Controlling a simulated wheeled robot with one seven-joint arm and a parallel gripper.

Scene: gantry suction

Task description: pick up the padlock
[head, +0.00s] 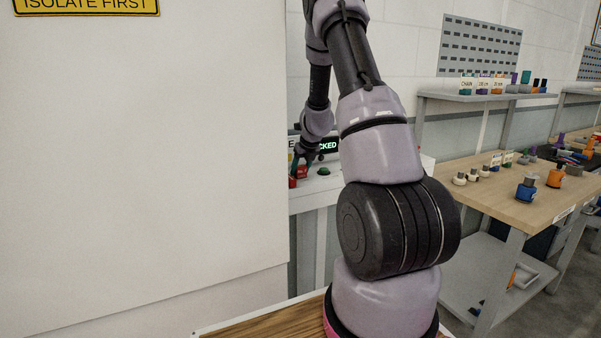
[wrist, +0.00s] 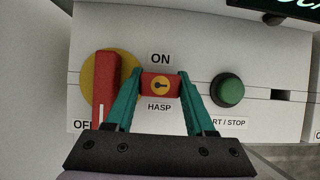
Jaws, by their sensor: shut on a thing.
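The padlock (wrist: 161,86) is a small red block with a brass keyhole face in the wrist view. It is between the two teal fingers of my gripper (wrist: 158,84), which is shut on it. It is at the front of a white panel between the labels ON and HASP. I cannot tell whether it still touches the hasp. In the head view my gripper (head: 302,163) is small and dark at the panel, beside something red, and the padlock cannot be made out clearly.
A red rotary handle (wrist: 105,88) on a yellow disc is close left of the fingers. A green button (wrist: 229,90) is to the right. A large white panel (head: 140,160) fills the head view's left. A wooden bench (head: 500,195) with several small items stands right.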

